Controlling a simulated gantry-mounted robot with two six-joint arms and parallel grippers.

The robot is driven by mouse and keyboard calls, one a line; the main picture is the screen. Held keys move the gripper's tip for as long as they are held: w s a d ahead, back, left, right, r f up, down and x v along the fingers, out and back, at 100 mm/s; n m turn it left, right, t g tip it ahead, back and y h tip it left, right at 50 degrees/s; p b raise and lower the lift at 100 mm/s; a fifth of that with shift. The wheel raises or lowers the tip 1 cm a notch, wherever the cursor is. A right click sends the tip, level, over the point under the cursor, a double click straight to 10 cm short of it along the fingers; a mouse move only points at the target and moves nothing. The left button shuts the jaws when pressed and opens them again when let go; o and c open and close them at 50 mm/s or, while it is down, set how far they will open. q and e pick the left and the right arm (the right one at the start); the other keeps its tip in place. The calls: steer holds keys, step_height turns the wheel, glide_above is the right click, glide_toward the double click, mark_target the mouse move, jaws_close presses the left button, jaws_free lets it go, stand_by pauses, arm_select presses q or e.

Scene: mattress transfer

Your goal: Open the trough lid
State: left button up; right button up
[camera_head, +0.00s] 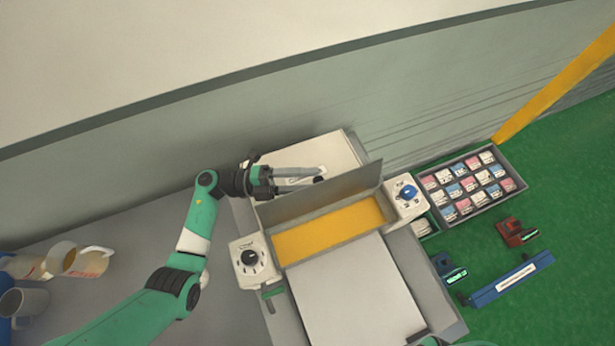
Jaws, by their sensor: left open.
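The trough (330,230) has a yellow inside that shows as a strip between the two white knob units. Its grey lid (330,193) stands raised along the far side of the strip, tilted up from the trough. My left gripper (318,176) is open, with its grey fingers reaching right over the white panel behind the lid. The fingers lie close to the lid's far upper edge. I cannot tell whether they touch it. My right gripper does not show.
A white dial box (249,260) and a blue-knob box (406,196) flank the trough. A white sheet (355,292) lies in front. A tray of small packs (470,187), a red tool (514,232) and a blue bar (510,279) lie right.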

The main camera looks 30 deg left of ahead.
arm_select(q)
steer(key=shift+d, duration=0.1)
steer(key=shift+c, duration=0.2)
jaws_close()
stand_by(1.1)
